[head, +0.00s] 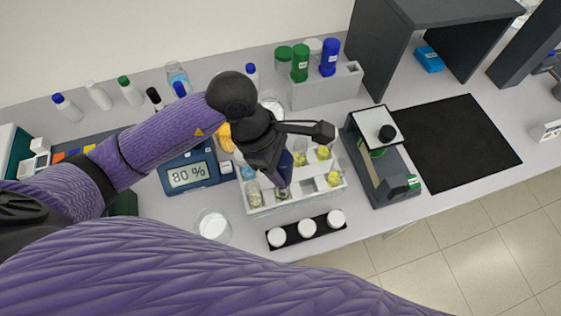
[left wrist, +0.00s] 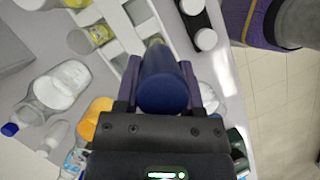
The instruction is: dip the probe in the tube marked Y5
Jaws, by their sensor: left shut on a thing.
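My left gripper (head: 277,160) points down over the white tube rack and is shut on a dark blue probe (head: 286,172). In the left wrist view the probe (left wrist: 163,82) sits between the fingers (left wrist: 160,88), its round end facing the camera. The white rack (head: 262,209) holds several clear tubes with yellowish liquid, such as one at the front left (head: 254,194) and one at the right (head: 334,178). The probe's lower end is at the rack's front row; I cannot tell whether it is inside a tube. No Y5 mark is legible. My right gripper is not in view.
A meter (head: 187,176) reading 80 % stands left of the rack. A black strip with white-capped jars (head: 307,229) lies in front, a glass dish (head: 212,226) front left. A grey device (head: 381,160) stands right. A bottle holder (head: 325,90) stands behind. The black mat (head: 455,140) is clear.

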